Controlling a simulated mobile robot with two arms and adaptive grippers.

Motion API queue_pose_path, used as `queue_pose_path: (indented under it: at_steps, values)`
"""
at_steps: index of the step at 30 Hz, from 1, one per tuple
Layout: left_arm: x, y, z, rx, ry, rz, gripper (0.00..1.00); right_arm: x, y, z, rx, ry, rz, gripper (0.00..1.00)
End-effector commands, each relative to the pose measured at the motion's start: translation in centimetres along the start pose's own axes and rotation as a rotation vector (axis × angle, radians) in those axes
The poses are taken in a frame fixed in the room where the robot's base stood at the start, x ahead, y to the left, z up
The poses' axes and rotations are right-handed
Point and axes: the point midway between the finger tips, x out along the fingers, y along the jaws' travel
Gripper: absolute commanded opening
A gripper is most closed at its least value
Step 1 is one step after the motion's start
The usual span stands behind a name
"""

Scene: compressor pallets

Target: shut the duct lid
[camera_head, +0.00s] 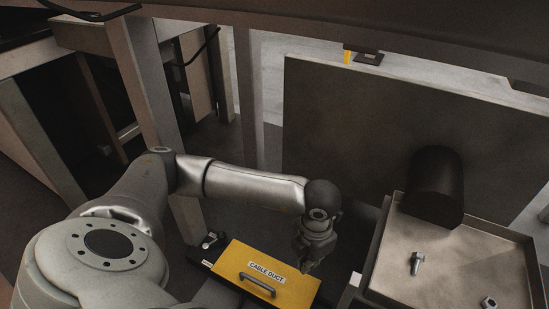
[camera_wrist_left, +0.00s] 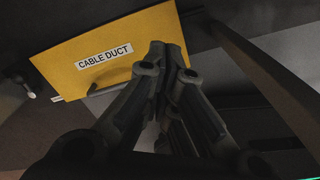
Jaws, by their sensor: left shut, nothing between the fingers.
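The duct lid is a yellow plate (camera_head: 232,268) with a white "CABLE DUCT" label and a dark bar handle (camera_head: 258,284), low in the middle of the head view. It also fills the upper left of the left wrist view (camera_wrist_left: 75,45). Its face is tilted up toward the head camera; whether it is fully seated I cannot tell. My left gripper (camera_head: 308,268) is shut and empty at the lid's right upper edge. In the left wrist view its fingertips (camera_wrist_left: 172,58) overlap the lid's right part; contact is unclear. My right gripper is not in view.
A metal tray (camera_head: 385,262) at the right holds a bolt (camera_head: 416,262), a nut (camera_head: 489,303) and a dark cylinder (camera_head: 436,187). A large grey panel (camera_head: 340,130) stands behind. An upright post (camera_head: 150,90) and frame stand at the left.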

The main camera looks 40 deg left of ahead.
Motion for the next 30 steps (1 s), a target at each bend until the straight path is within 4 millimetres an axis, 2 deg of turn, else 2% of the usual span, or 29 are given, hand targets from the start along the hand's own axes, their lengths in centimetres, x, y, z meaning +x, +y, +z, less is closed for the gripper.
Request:
queue_pose_path:
  at_steps: [1, 12, 18, 30]
  values:
    - [-0.8, 0.0, 0.0, 0.0, 0.0, 0.0, 0.0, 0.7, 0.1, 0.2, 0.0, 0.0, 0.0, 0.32]
    - [-3.8, 0.0, 0.0, -0.001, -0.001, 0.0, 0.0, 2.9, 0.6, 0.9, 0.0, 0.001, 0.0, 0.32]
    - [-5.3, 0.0, 0.0, -0.001, 0.0, 0.001, 0.0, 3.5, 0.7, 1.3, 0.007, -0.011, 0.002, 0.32]
    - [-5.4, 0.0, 0.0, -0.001, 0.0, 0.0, 0.0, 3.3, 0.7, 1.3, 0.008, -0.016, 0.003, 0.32]
